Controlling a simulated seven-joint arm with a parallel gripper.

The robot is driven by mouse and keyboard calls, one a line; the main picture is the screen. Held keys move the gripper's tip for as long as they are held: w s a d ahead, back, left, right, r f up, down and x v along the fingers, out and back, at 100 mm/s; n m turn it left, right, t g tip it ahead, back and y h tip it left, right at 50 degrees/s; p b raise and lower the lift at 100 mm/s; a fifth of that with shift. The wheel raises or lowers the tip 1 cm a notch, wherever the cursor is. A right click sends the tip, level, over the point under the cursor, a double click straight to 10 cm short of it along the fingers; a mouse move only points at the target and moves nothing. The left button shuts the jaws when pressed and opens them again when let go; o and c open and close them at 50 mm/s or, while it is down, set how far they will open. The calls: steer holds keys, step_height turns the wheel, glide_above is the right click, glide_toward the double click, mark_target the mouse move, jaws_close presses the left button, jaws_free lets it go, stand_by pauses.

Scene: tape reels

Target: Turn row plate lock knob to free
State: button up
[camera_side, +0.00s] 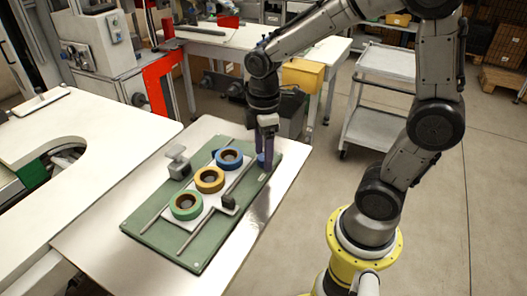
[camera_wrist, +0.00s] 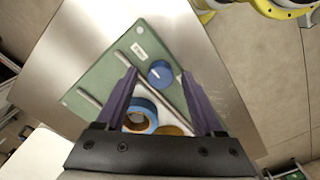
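A round blue knob (camera_wrist: 159,72) with a small pale mark on its right side sits on the green board (camera_wrist: 105,75), between my fingertips as seen in the wrist view. In the side view the knob (camera_side: 262,159) is partly hidden behind my fingers. My gripper (camera_side: 267,160) points down over the far right end of the board; the wrist view shows its two purple fingers (camera_wrist: 158,76) apart with nothing gripped. I cannot tell how high the tips are above the knob. The pale row plate (camera_side: 216,197) carries a green reel, a yellow reel and a blue reel.
Thin rods (camera_side: 188,236) flank the row plate. A small dark block (camera_side: 228,202) stands at the plate's near right edge. A grey metal fixture (camera_side: 178,162) stands on the board's left side. A white label (camera_wrist: 137,50) lies near the knob. The floor on the right is open.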

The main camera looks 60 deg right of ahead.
step_height(320, 180, up, 14)
stand_by(0.6)
steer(key=shift+f, duration=0.1)
steer(key=s+a+f+m+t, duration=0.1)
steer(key=s+f+m+t, duration=0.3)
steer(key=s+m, duration=0.5)
steer(key=shift+s+a+f+t, duration=0.4)
steer(key=shift+s+t, duration=0.3)
steer(key=shift+t, duration=0.1)
